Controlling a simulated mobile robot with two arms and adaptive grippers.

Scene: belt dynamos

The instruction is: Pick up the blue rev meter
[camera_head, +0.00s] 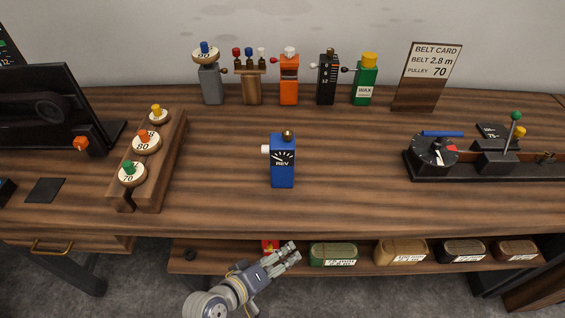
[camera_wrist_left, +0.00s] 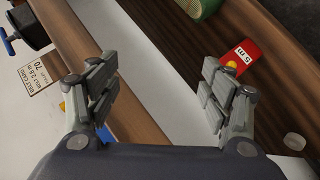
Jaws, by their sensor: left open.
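The blue rev meter (camera_head: 283,162) stands upright near the middle of the wooden bench. It has a white dial marked REV, a white knob on its left side and a brass-coloured top. My left gripper (camera_head: 294,252) is in front of the bench, below and apart from the meter, near the lower shelf. In the left wrist view its two fingers (camera_wrist_left: 160,88) are spread with nothing between them. I cannot make out the meter in that view. My right gripper is not in view.
Several tools, including an orange one (camera_head: 289,79), stand behind the meter beside a belt card (camera_head: 428,77). A pulley rack (camera_head: 148,161) is left and a black dynamo rig (camera_head: 480,160) right. Bench around the meter is clear. A red item (camera_wrist_left: 238,58) lies on the lower shelf.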

